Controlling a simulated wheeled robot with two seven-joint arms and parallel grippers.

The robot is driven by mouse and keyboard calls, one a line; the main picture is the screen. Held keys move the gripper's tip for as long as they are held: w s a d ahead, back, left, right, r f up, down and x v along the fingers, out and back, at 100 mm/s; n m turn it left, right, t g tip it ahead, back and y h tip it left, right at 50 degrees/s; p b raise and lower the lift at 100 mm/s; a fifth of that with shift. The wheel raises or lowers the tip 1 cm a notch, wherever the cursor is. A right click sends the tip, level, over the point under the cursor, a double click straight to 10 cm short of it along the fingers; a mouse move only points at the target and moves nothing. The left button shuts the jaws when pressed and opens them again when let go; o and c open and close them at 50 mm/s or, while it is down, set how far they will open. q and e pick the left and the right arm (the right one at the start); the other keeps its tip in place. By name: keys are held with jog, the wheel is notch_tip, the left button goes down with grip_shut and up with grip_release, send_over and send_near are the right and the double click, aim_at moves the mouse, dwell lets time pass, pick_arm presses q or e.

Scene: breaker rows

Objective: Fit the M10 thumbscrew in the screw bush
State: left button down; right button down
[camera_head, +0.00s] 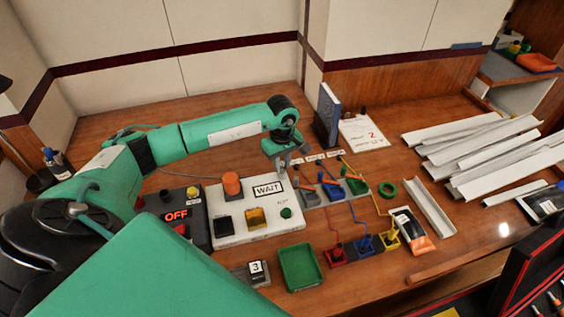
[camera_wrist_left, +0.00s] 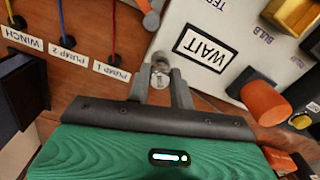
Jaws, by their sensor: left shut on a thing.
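My left gripper (camera_head: 283,170) hangs over the far right part of the white test board, close to the WAIT label. In the left wrist view, the left gripper (camera_wrist_left: 160,85) is shut on a small silver round piece, which looks like the M10 thumbscrew (camera_wrist_left: 160,70). The piece sits between the fingertips, partly hidden by them. In the head view it is too small to make out. I cannot pick out the screw bush with certainty in either view. My right gripper is not in view.
The white test board (camera_head: 240,235) carries an orange cylinder (camera_head: 232,184), a yellow bulb block (camera_head: 256,218) and the WAIT label (camera_head: 268,188). Colored cables run right of it. A green tray (camera_head: 300,267) stands in front. White channels (camera_head: 480,150) lie at the right.

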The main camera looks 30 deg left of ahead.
pick_arm(q)
jog(key=shift+f, duration=0.3)
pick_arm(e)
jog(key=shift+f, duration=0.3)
pick_arm(q)
jog(key=shift+a+f+b, duration=0.2)
jog(key=shift+f+b, duration=0.15)
jog(key=shift+b, duration=0.15)
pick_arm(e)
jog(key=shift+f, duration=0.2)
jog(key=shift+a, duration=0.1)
